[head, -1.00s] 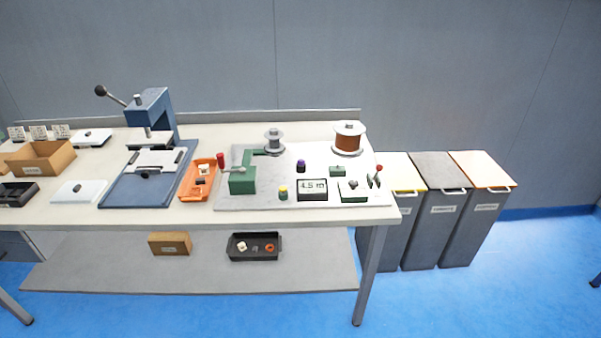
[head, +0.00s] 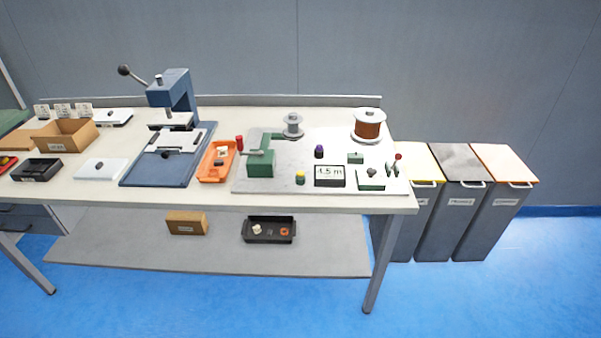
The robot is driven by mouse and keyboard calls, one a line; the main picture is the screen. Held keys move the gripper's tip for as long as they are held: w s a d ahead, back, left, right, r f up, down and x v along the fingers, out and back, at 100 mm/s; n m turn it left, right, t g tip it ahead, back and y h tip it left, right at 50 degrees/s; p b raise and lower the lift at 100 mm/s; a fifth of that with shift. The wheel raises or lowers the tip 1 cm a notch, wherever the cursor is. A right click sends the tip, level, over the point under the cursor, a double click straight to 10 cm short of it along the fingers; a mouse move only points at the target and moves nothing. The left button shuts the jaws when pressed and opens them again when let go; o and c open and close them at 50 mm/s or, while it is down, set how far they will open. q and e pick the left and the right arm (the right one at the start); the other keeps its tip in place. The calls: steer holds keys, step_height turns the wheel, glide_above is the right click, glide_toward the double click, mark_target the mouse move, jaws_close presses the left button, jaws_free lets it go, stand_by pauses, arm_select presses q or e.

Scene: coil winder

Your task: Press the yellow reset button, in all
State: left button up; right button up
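The yellow reset button (head: 300,174) is a small yellow-topped button on a short base near the front of the grey winder plate (head: 262,187). It stands left of a display (head: 329,176) that seems to read 4.5 m. A green winder block (head: 261,163) with a crank is to its left, and a dark purple knob (head: 319,151) is behind it. Neither of my grippers is in view. Nothing covers the button.
A copper wire spool (head: 368,125) and a red-knobbed lever (head: 397,162) are on the right of the plate. An orange tray (head: 218,162) and a blue press (head: 178,95) stand left. Lidded bins (head: 437,218) stand right of the table. The floor in front is clear.

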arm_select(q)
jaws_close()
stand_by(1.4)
